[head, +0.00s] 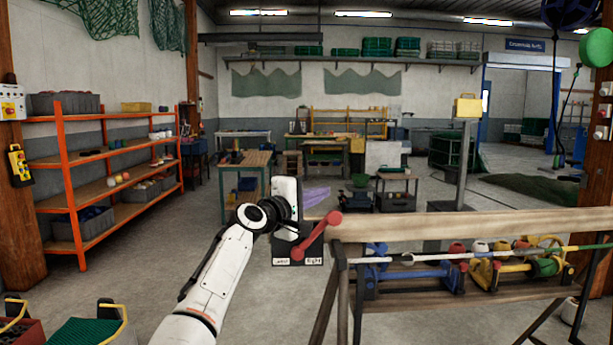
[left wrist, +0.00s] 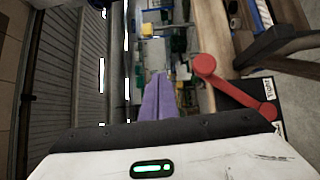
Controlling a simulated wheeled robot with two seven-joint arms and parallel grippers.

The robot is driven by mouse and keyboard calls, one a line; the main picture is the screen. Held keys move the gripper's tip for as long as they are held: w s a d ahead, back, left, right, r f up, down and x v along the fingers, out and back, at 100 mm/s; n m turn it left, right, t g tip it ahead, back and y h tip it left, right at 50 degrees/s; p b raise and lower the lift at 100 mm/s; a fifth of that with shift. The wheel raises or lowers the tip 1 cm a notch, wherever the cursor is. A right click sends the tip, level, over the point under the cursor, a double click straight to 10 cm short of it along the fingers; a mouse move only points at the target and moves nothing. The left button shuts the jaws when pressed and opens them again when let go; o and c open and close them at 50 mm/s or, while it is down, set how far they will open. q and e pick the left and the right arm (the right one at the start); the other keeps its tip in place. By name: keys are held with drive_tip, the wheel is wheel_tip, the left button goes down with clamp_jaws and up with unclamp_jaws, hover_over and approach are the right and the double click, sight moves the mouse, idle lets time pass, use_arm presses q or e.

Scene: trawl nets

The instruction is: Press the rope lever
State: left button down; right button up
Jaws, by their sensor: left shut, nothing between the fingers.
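The rope lever (head: 316,236) is a red bar with a round knob at each end, on a dark box (head: 290,246) at the left end of a wooden beam. It slants from upper right to lower left. The box has two white labels; one seems to read "Tight" in the left wrist view. My left gripper (head: 318,196) has purple fingers, shut and empty, just above the lever's upper knob in the head view. In the left wrist view the fingers (left wrist: 161,78) are left of the red lever (left wrist: 236,88), apparently apart from it. My right gripper is out of view.
The wooden beam (head: 460,223) runs right from the lever on a trestle frame. Below it a rack holds blue, red and yellow reels (head: 490,268). Orange shelving (head: 110,180) stands left, a workbench (head: 245,168) behind. The floor left of my arm is mostly clear.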

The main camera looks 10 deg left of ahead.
use_arm(q)
drive_tip(key=s+a+r, duration=0.1)
drive_tip(key=s+r, duration=0.3)
drive_tip(key=s, duration=0.3)
drive_tip(key=shift+r, duration=0.15)
drive_tip(key=shift+s+a, duration=0.1)
drive_tip(key=shift+a, duration=0.05)
